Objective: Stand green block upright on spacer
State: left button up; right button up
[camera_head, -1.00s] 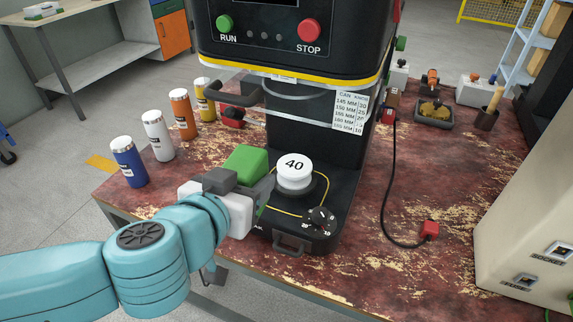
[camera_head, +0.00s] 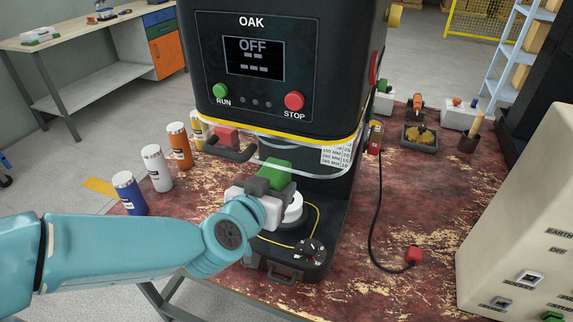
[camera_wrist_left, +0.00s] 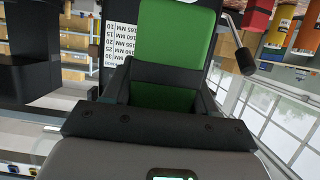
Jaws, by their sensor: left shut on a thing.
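The green block (camera_head: 277,173) is held in my left gripper (camera_head: 270,186), above or just behind the white round spacer (camera_head: 293,212) on the black machine's base. The gripper and wrist hide part of the spacer and the block's lower part. I cannot tell whether the block touches the spacer. In the left wrist view the green block (camera_wrist_left: 176,36) fills the space between the dark fingers (camera_wrist_left: 163,88). My right gripper is not in view.
The black seamer (camera_head: 262,60) stands close behind the block, its screen reading OFF. A clear guard (camera_head: 300,168) and a handle (camera_head: 232,152) are near the gripper. Several bottles (camera_head: 153,165) stand at left. A cable and red plug (camera_head: 413,256) lie at right.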

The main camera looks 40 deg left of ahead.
pick_arm(q)
jog(key=b+x, duration=0.1)
jog(key=x, duration=0.3)
jog(key=f+b+x, duration=0.1)
jog(key=x, duration=0.3)
jog(key=shift+s+b, duration=0.2)
jog(key=shift+b, duration=0.2)
jog(key=shift+r, duration=0.15)
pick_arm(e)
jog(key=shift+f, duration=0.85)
pick_arm(q)
jog(key=shift+s+d, duration=0.1)
jog(key=o, duration=1.1)
jog(key=shift+f, duration=0.25)
jog(key=shift+o, duration=0.2)
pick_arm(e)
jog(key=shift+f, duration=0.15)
